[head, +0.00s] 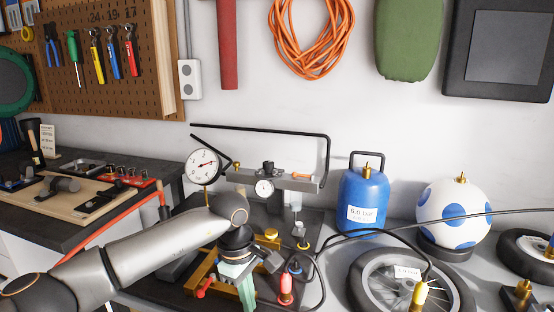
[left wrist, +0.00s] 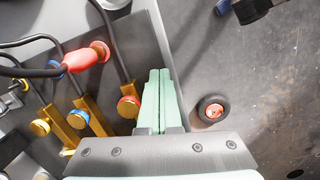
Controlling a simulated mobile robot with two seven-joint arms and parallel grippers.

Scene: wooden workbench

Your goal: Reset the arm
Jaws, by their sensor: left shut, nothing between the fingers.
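My left arm comes in from the left in the head view, and its gripper (head: 243,290) points down over the dark base of the gauge station (head: 290,178). In the left wrist view the pale green fingers (left wrist: 158,92) are together with nothing between them. They are close beside the brass fitting with a red end (left wrist: 129,106); I cannot tell whether they touch it. A red hose nozzle (left wrist: 86,57) lies to their upper left, also seen in the head view (head: 285,288). My right gripper is not in view.
A blue tank (head: 363,200), a white ball with blue spots (head: 453,216) and a spoked wheel (head: 385,285) stand to the right. Black hoses loop between. A small black wheel (left wrist: 213,108) lies on the grey surface. A dark bench (head: 60,225) stands left.

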